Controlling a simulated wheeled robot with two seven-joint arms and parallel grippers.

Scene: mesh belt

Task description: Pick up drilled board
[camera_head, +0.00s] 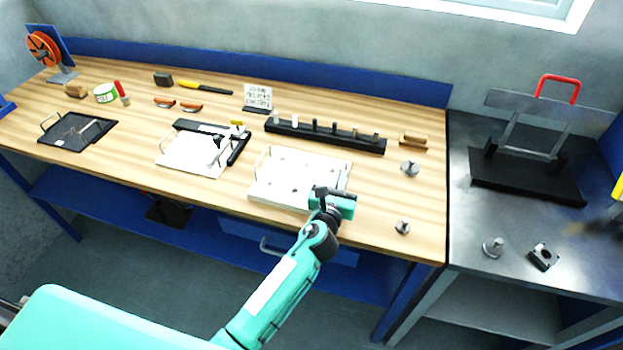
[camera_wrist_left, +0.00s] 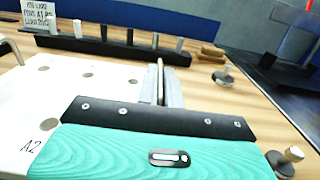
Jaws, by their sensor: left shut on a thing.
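The drilled board (camera_head: 277,192) is a white plate with several round holes and a raised handle on its left and right sides. It lies flat on the wooden bench top. My left gripper (camera_head: 338,190) is at the board's right side, shut on the right handle. In the left wrist view the closed fingers (camera_wrist_left: 165,88) stand around the thin upright handle. The board (camera_wrist_left: 62,85) spreads to the left there, with "A2" written on it. The gripper body hides part of the board's near right corner. My right gripper is not in view.
Behind the board is a black rack (camera_head: 325,136) with several pegs. Another white board (camera_head: 190,158) lies to the left. Small metal parts (camera_head: 402,227) stand on the right. A metal table (camera_head: 470,215) with a black stand (camera_head: 530,182) adjoins the bench.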

